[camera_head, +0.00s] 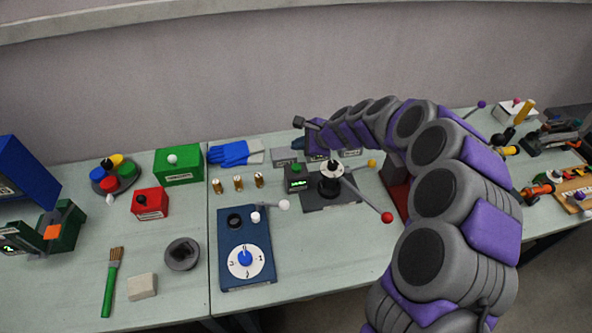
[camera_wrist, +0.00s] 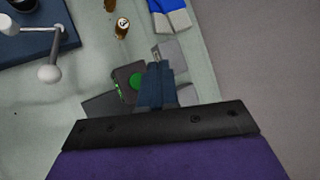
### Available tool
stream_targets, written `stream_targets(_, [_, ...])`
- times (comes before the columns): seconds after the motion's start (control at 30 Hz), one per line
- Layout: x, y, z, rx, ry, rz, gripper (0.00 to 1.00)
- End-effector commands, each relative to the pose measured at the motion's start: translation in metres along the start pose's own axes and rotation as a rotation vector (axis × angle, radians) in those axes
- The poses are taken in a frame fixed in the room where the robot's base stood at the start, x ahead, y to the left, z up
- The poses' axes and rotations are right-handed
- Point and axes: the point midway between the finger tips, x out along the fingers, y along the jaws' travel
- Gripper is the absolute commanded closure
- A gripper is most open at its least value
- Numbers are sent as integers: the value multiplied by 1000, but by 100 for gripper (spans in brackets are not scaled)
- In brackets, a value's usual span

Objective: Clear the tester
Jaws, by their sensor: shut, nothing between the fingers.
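The tester appears to be the dark box (camera_head: 297,183) with a lit green display and a green button, beside a dark base plate (camera_head: 348,196). A black cylindrical part with a white ring (camera_head: 331,173) stands on that plate; I cannot tell if a tube sits in it. In the wrist view the box (camera_wrist: 122,75) and its green button are just left of my gripper (camera_wrist: 157,68). My gripper is shut and empty, over the tester's wall side. Its fingers and mount hide part of the tester. Brass tubes (camera_head: 238,183) stand left of the tester, one also in the wrist view (camera_wrist: 122,28).
Levers with red (camera_head: 387,217) and yellow (camera_head: 372,163) balls stick out near the tester. A blue dial panel (camera_head: 246,245) stands in front, left. Grey blocks (camera_head: 284,156) and blue gloves (camera_head: 234,153) lie behind. Red (camera_head: 150,204) and green (camera_head: 179,165) boxes stand left.

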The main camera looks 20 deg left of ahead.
Motion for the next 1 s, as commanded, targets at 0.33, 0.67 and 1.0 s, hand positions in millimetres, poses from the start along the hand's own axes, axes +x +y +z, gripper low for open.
stream_targets(0.33, [38, 25, -23, -1, 3, 3, 100])
stream_targets(0.67, [45, 32, -31, -2, 2, 0, 100])
stream_targets(1.0, [46, 32, -30, -2, 2, 1, 100])
